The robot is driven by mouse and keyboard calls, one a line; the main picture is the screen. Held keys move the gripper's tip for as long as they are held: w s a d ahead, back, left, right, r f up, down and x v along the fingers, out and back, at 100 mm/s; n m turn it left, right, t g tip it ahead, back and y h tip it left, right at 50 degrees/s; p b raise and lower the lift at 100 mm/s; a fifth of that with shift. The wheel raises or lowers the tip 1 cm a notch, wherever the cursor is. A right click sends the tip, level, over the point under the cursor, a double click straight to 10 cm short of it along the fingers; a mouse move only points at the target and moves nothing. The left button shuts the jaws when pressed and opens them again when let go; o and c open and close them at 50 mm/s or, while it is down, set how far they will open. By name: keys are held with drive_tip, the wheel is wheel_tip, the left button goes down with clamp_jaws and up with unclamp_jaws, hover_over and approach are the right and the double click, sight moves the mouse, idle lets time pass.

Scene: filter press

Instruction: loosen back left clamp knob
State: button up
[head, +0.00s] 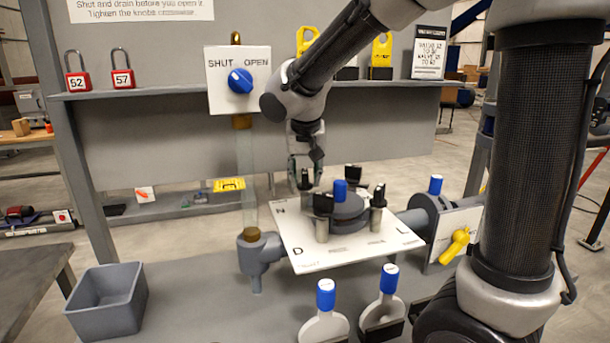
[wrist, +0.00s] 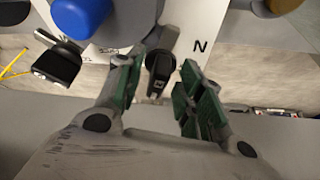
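The filter press housing (head: 345,213) is a round grey body with a blue cap (head: 340,190), standing on a white plate marked with letters. Black clamp knobs on posts stand around it. The back left clamp knob (head: 305,180) is directly below my gripper (head: 304,168), which points down. In the wrist view, this black knob (wrist: 159,68) sits between the green-padded fingertips of my gripper (wrist: 163,68), beside the letter N. The fingers are apart, with narrow gaps showing on both sides of the knob. The knob's far side is partly hidden in the head view.
Other clamp knobs stand at front left (head: 322,204), back right (head: 353,177) and front right (head: 378,194). A SHUT/OPEN panel with a blue knob (head: 240,81) rises behind. A yellow handle (head: 455,245) is at right. A grey bin (head: 107,302) sits at the lower left.

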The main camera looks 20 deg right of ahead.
drive_tip(key=v, duration=1.1)
drive_tip(key=shift+s+r, duration=0.2)
